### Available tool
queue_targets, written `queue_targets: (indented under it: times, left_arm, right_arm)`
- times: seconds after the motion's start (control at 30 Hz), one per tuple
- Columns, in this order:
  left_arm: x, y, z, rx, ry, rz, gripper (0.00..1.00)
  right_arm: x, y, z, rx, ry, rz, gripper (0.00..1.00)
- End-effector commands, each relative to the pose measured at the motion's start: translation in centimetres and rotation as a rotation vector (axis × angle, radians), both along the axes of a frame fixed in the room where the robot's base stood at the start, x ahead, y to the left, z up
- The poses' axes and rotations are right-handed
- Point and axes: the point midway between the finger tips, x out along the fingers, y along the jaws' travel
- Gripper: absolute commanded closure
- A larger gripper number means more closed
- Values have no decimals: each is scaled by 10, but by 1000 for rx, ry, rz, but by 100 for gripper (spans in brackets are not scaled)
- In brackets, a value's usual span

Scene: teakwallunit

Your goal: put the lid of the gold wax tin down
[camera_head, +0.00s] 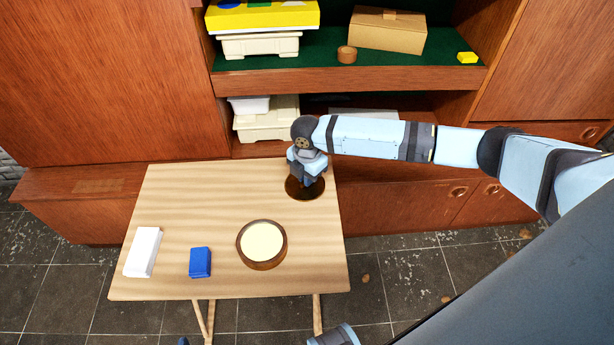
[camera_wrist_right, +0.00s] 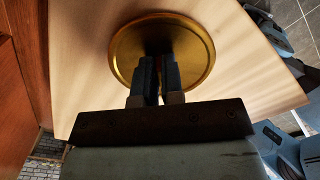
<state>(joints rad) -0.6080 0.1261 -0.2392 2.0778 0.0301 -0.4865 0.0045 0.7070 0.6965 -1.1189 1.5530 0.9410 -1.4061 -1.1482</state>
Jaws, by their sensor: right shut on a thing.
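The gold lid (camera_wrist_right: 196,62) is a round disc with a raised rim, seen from above in the right wrist view. In the head view the lid (camera_head: 306,190) looks dark brown, at the back right corner of the table. My right gripper (camera_wrist_right: 158,80) is shut on the middle of the lid, pointing down; the fingers hide the part they grip. I cannot tell whether the lid touches the table. The open wax tin (camera_head: 284,247), round with pale cream wax inside, stands on the table in front of the lid.
The wooden table (camera_head: 200,200) also holds a white box (camera_head: 143,252) and a blue block (camera_head: 200,262) at the front left. Its back left and middle are clear. Behind it stands the wall unit, its shelf (camera_head: 400,80) carrying boxes and a brown roll (camera_head: 347,54).

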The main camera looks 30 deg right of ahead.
Motion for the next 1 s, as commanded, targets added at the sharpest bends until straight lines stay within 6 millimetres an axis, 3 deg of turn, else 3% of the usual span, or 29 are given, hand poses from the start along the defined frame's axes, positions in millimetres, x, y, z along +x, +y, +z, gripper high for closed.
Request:
queue_targets:
  times: [0.33,0.4,0.47,0.77,1.0]
  left_arm:
    - [1,-3,3,-9,-2,6,0]
    - [1,-3,3,-10,-2,5,0]
    - [1,-3,3,-10,-2,5,0]
    - [0,-1,1,-3,-2,1,0]
    - [0,2,6,3,0,-2,0]
  right_arm:
    - [0,0,-3,0,0,-1,100]
    - [1,0,-2,0,-1,-1,76]
    - [1,0,-2,0,-1,-1,66]
    - [1,0,0,1,-2,0,66]
    - [1,0,38,1,-4,0,66]
